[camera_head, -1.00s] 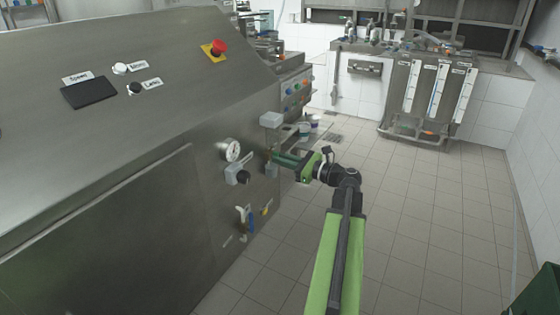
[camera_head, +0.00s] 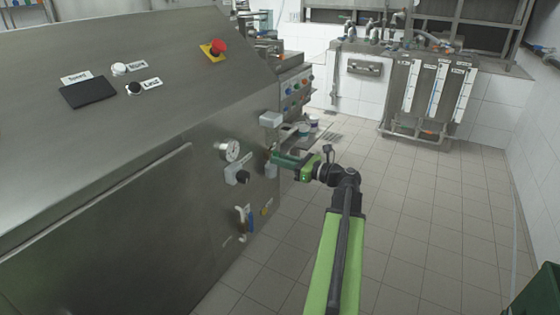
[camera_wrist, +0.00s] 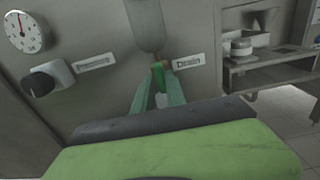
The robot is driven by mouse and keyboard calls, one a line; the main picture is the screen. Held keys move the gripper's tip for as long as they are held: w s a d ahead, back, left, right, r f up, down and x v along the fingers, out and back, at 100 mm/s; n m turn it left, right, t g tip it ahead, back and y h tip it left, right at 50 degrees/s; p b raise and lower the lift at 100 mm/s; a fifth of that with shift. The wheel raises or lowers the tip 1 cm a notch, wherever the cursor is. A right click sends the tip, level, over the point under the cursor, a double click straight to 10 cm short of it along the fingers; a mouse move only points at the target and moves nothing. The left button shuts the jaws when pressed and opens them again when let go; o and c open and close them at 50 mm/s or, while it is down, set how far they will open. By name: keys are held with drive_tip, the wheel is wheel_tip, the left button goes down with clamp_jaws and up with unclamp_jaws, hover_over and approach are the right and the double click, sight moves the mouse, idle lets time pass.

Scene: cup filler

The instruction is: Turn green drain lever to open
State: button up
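The green drain lever (camera_wrist: 158,74) shows in the wrist view on the steel machine panel, left of the "Drain" label (camera_wrist: 187,62). It is small and partly hidden by the fingers. My gripper (camera_wrist: 159,80) has one green finger on each side of it, the tips close in against it, and it looks shut on the lever. In the head view my gripper (camera_head: 273,157) reaches left to the machine's side, and its fingers hide the lever there.
A grey cylindrical part (camera_wrist: 146,22) hangs just above the lever. A pressure gauge (camera_head: 230,150) and a black knob (camera_head: 243,177) sit left of it. A lower blue-handled valve (camera_head: 250,219) sticks out. The tiled floor (camera_head: 410,215) to the right is clear.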

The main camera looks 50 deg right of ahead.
drive_tip(key=o, duration=0.3)
drive_tip(key=v, duration=1.7)
drive_tip(key=shift+s, duration=0.2)
